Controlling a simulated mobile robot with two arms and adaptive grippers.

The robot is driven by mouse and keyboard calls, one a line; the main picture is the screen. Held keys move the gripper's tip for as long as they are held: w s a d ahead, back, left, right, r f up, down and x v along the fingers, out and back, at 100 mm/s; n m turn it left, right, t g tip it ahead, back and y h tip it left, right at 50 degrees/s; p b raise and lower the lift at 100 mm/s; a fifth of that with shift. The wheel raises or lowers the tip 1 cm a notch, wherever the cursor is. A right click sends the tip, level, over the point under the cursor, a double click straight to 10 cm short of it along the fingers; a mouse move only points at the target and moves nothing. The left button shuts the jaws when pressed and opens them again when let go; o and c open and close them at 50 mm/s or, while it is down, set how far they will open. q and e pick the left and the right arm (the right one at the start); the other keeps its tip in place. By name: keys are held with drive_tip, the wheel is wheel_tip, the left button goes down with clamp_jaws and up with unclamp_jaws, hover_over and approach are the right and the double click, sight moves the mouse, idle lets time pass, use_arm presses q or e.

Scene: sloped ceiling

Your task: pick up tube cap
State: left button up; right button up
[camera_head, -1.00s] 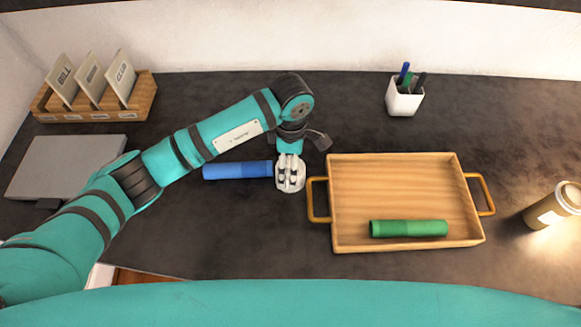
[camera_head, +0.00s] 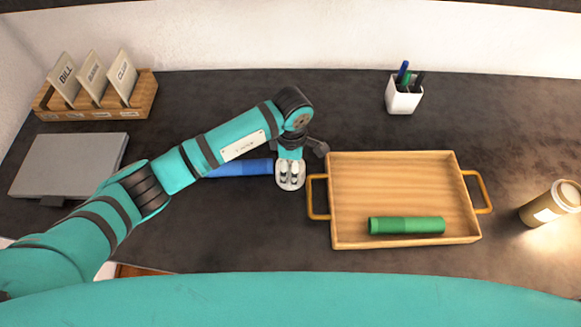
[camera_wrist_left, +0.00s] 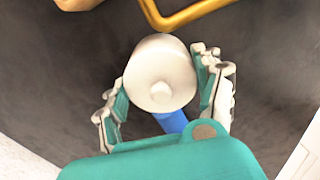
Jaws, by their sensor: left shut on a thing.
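The tube cap (camera_head: 290,185) is a pale, round piece at the right end of the blue tube. In the left wrist view the tube cap (camera_wrist_left: 160,72) shows as a white disc with a small central knob, between the two fingers. My left gripper (camera_head: 290,171) is shut on it, with one finger on each side. The blue tube (camera_head: 241,168) lies on the table, partly hidden by my arm. A bit of the blue tube (camera_wrist_left: 172,122) shows below the cap in the wrist view. I cannot tell whether cap and tube touch. My right gripper is not in view.
A wooden tray (camera_head: 395,157) with a green tube (camera_head: 406,225) stands close to the right of the gripper. A card holder (camera_head: 100,105) and laptop (camera_head: 69,165) are left.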

use_arm(q)
wheel_tip(320, 180, up, 9)
drive_tip(key=shift+r+b, duration=0.15)
drive_tip(key=shift+b, duration=1.1)
drive_tip(key=shift+r, duration=0.35)
